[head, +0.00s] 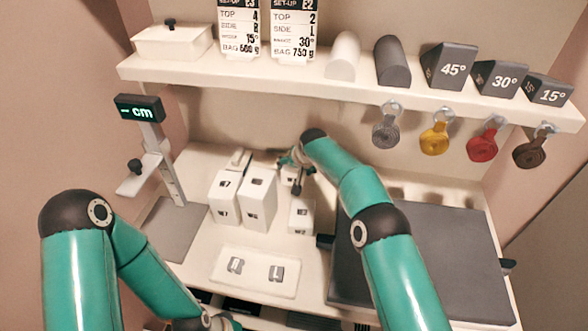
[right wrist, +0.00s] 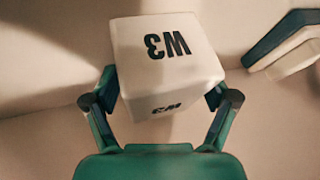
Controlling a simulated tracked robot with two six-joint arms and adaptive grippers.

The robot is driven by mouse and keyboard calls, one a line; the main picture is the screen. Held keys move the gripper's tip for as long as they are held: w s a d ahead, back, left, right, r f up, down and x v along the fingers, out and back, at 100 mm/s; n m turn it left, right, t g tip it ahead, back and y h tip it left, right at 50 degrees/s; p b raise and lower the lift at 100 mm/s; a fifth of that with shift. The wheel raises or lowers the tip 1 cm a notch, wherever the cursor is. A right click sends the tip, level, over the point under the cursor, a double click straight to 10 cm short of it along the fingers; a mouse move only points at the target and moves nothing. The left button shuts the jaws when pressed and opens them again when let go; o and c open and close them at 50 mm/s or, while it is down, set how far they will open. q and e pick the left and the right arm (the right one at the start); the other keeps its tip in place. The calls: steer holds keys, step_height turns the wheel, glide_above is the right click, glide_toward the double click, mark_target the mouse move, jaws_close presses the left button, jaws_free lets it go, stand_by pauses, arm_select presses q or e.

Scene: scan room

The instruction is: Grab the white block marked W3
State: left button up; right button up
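The white block marked W3 (right wrist: 165,55) fills the middle of the right wrist view, its dark marking on two faces. In the head view a white block (head: 290,176) stands under my right gripper (head: 292,165), at the back of the group of white blocks; its marking is too small to read there. The fingers of my right gripper (right wrist: 162,97) are on either side of the W3 block, very close to it or touching. I cannot tell whether they press on it. My left arm reaches the lower edge of the head view; its fingers are not visible.
Other tall white blocks (head: 258,200) stand close by, and a shorter one (head: 301,217) to the right. A white plate with R and L markers (head: 256,284) lies in front. A dark grey pad (head: 450,250) covers the right side. A shelf (head: 290,76) with hanging tags runs above.

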steer(key=shift+f, duration=0.1)
steer(key=c, duration=0.8)
steer(key=shift+s, duration=0.25)
steer(key=shift+c, duration=0.2)
